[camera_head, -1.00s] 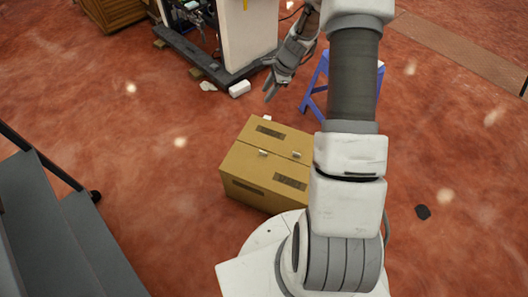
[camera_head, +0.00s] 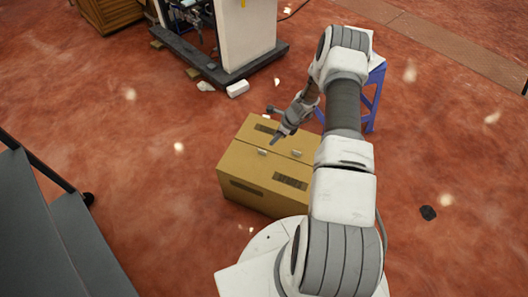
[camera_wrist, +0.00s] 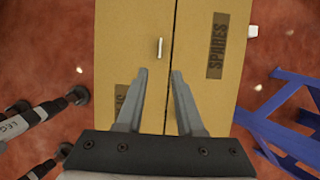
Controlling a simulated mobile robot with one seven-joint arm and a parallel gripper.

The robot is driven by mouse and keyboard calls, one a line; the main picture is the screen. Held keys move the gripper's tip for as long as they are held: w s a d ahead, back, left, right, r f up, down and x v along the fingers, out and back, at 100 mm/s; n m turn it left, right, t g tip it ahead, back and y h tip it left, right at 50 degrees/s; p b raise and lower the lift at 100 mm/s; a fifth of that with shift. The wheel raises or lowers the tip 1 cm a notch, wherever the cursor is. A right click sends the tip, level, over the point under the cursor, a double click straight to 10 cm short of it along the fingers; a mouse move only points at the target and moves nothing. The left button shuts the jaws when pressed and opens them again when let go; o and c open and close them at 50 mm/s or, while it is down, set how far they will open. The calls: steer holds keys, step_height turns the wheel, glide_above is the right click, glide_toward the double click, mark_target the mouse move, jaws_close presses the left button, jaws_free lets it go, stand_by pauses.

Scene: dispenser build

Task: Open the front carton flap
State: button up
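The brown carton (camera_head: 238,166) stands on the floor in front of my base. Its top flaps lie shut, meeting at a seam. The front flap (camera_head: 250,158) is the near one, with a small pale handle (camera_head: 262,152) close to the seam. In the wrist view the front flap (camera_wrist: 115,40) is on the left, its upright handle (camera_wrist: 159,48) just beyond my fingertips. My gripper (camera_wrist: 160,76) is open and empty, its fingers on either side of the seam. In the head view my gripper (camera_head: 275,140) is over the carton top; its height above it is unclear.
A blue stool (camera_head: 372,95) stands behind my arm, close to the carton's right side in the wrist view. A machine (camera_head: 245,40) is at the back. Floor left of the carton is clear.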

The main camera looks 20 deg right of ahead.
steer(key=b+x, duration=0.3)
steer(key=x, duration=0.9)
steer(key=shift+w+a+f+b, duration=0.1)
steer(key=shift+a+f+b, duration=0.05)
steer(key=shift+f+b, duration=0.25)
jaws_close()
stand_by(0.7)
